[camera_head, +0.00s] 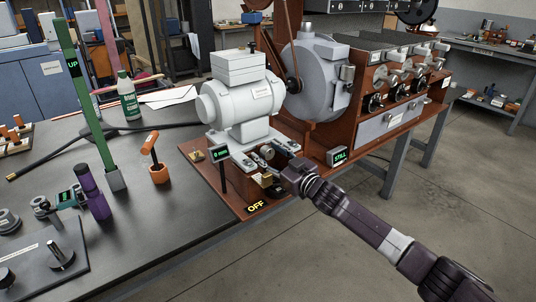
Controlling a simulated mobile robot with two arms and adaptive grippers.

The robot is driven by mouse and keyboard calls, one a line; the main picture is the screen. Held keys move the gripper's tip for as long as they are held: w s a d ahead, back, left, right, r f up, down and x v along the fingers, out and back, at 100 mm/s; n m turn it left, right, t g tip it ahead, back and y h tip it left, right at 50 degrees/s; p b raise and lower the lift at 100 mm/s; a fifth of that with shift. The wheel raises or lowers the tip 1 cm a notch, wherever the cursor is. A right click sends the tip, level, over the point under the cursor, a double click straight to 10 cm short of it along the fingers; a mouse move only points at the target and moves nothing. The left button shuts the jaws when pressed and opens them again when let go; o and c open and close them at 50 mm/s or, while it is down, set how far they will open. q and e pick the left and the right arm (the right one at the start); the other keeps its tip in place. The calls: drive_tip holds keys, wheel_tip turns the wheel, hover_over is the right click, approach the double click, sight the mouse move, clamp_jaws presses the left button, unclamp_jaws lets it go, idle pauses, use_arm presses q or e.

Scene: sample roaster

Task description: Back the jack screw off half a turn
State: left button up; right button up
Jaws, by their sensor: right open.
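My right gripper (275,163) reaches in from the lower right and is open at the front of the motor base. A small metal screw or knob (266,152) sits by its fingertips. It may be the jack screw, but it is too small to be sure, and I cannot tell if the fingers touch it. The grey motor (240,103) stands on a pale base (247,137) on a red-brown board (228,192). A small dark display (222,156) stands to the left of the fingers; its reading is not clear. My left gripper is not in view.
The roaster drum (318,75) stands behind the gripper. Signs read "STILL" (340,156), "OFF" (256,206) and "UP" (72,66) on a green post (92,100). An orange-handled tool (153,155) and purple cylinder (92,194) stand left.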

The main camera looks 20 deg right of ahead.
drive_tip(key=shift+c, duration=0.2)
drive_tip(key=c, duration=1.1)
